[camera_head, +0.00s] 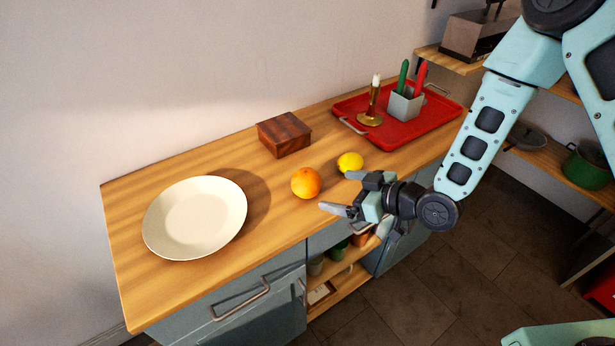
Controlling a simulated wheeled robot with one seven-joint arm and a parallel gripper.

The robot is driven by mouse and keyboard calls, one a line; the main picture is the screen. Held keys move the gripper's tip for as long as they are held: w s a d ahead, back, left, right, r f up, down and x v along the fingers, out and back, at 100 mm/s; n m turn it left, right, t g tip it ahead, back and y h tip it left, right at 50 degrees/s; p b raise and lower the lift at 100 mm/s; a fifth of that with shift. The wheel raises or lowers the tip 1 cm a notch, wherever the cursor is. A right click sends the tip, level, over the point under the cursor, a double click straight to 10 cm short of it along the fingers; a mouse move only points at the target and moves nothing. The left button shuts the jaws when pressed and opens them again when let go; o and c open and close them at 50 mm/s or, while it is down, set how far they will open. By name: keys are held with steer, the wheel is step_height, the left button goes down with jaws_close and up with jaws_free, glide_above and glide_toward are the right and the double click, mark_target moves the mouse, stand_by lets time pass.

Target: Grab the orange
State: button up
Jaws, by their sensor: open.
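The orange (306,183) sits on the wooden counter near its front edge, fully visible. My gripper (335,192) is open and empty. In the picture it is just to the right of the orange, with its fingers pointing left toward it. I see a gap between the fingers and the orange, but depth is hard to judge. A yellow lemon (350,162) lies to the right of the orange, just above my gripper in the picture.
A white plate (195,217) is left of the orange. A wooden box (284,134) stands behind it. A red tray (418,131) at the right holds a brass candlestick (372,103) and a grey holder (404,106) with green and red items. Wooden counter (150,296) is bare around the plate.

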mark_target(317, 186)
steer(key=p+x, duration=0.1)
steer(key=x, duration=0.5)
steer(key=shift+a, duration=0.1)
steer(key=shift+d+p+x, duration=0.25)
steer(key=shift+p+x, duration=1.05)
steer(key=shift+x, duration=1.4)
steer(key=shift+w+f, duration=0.15)
steer(key=c, duration=1.2)
